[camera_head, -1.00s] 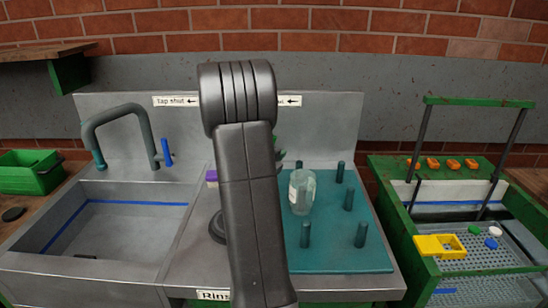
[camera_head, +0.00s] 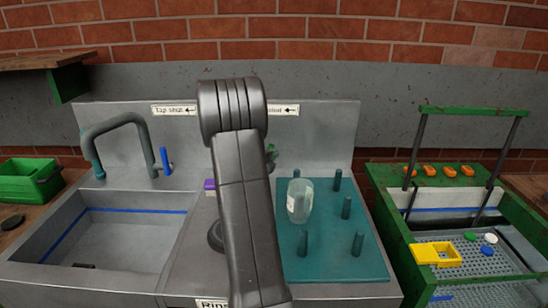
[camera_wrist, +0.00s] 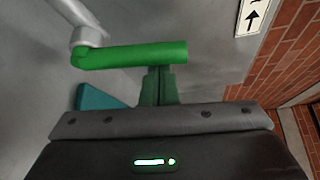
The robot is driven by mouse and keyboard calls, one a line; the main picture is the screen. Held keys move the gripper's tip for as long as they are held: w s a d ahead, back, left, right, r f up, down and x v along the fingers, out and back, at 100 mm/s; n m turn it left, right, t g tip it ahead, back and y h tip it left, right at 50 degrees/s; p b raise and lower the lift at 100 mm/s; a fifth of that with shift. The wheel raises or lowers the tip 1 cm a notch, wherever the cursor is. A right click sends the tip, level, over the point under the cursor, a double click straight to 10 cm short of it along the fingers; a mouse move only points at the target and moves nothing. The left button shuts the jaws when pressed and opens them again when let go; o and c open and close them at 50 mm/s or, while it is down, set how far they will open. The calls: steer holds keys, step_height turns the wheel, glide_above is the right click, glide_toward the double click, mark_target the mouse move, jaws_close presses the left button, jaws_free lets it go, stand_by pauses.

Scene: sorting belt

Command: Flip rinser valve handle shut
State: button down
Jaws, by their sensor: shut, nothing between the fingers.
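The rinser valve handle is a bright green bar (camera_wrist: 130,55) in the wrist view, lying across the picture. Its left end joins a grey metal pipe fitting (camera_wrist: 88,36). My gripper (camera_wrist: 159,72) has its dark green fingers together with nothing between them. Their tips are right at the handle's lower edge near its right end; I cannot tell whether they touch it. In the head view my arm hides the gripper and most of the valve.
A sign with an arrow (camera_head: 283,110), partly hidden, is on the backsplash. The tap (camera_head: 117,124) with a blue handle (camera_head: 165,160) stands left. A glass jar (camera_head: 300,200) sits on the teal peg mat (camera_head: 325,262). The green-framed station (camera_head: 410,262) is at right.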

steer(key=a+n+b, duration=0.1)
steer(key=a+n+t+b, duration=0.1)
steer(key=shift+r+h+b, duration=0.25)
steer(key=shift+h+b, duration=0.05)
steer(key=shift+h, duration=0.1)
